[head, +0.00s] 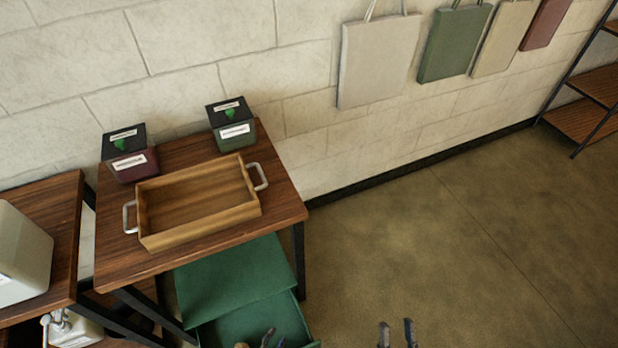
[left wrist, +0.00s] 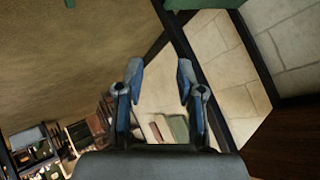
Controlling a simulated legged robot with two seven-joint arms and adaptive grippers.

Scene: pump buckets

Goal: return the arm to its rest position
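My left gripper (head: 262,341) shows only its fingertips at the bottom edge of the head view, in front of the green bin under the table. In the left wrist view my left gripper (left wrist: 160,70) is open, with its two blue-grey fingers apart and nothing between them. My right gripper (head: 397,334) shows only its fingertips at the bottom edge of the head view, over the bare floor. Its fingers are apart and hold nothing visible. Most of both arms is out of view.
A wooden table (head: 282,188) bears a wooden tray (head: 205,232) with metal handles, a maroon box (head: 132,163) and a green box (head: 235,135). A green bin (head: 240,285) stands below. A shelf (head: 55,215) is at the left. The floor (head: 450,240) at the right is clear.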

